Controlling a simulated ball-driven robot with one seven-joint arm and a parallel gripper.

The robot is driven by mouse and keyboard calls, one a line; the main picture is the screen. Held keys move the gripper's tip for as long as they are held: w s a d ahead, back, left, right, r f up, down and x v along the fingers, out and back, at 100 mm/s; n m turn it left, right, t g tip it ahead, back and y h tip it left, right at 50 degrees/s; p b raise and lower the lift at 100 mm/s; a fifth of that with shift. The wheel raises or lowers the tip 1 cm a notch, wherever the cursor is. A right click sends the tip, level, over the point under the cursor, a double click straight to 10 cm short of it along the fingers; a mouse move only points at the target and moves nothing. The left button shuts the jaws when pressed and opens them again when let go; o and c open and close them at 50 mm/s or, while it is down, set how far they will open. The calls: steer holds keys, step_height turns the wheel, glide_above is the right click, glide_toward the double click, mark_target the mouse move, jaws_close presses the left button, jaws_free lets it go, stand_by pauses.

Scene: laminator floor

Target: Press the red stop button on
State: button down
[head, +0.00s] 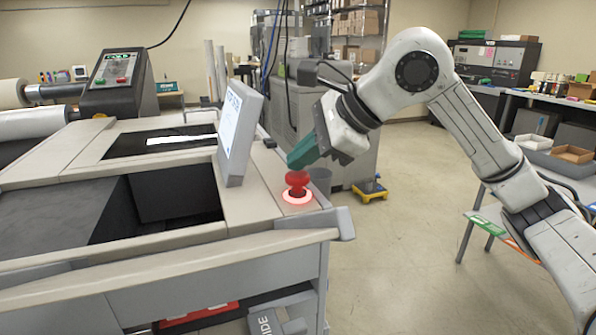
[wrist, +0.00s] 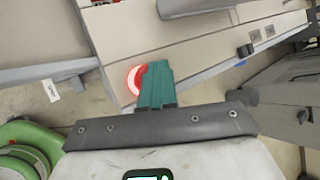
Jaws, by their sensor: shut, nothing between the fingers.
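The red stop button (head: 297,181) stands on the right end of the machine's beige top, with a lit red-white ring around its base. In the wrist view the button (wrist: 141,77) shows partly behind my fingers, with its glowing ring to the left. My gripper (head: 293,163) has teal fingers, shut and empty, tilted down with the tips just above the button cap. In the wrist view my gripper (wrist: 156,68) covers the right part of the button. I cannot tell whether the tips touch the cap.
A tilted screen (head: 240,130) stands left of the button. Open dark bays (head: 175,195) lie in the machine top. A grey handle-like corner (head: 338,222) juts out at the front right. A table with trays (head: 567,153) stands at the right. The floor between is mostly clear.

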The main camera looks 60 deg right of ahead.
mark_target(302, 175)
steer(key=shift+r+p, duration=1.05)
steer(key=shift+r, duration=2)
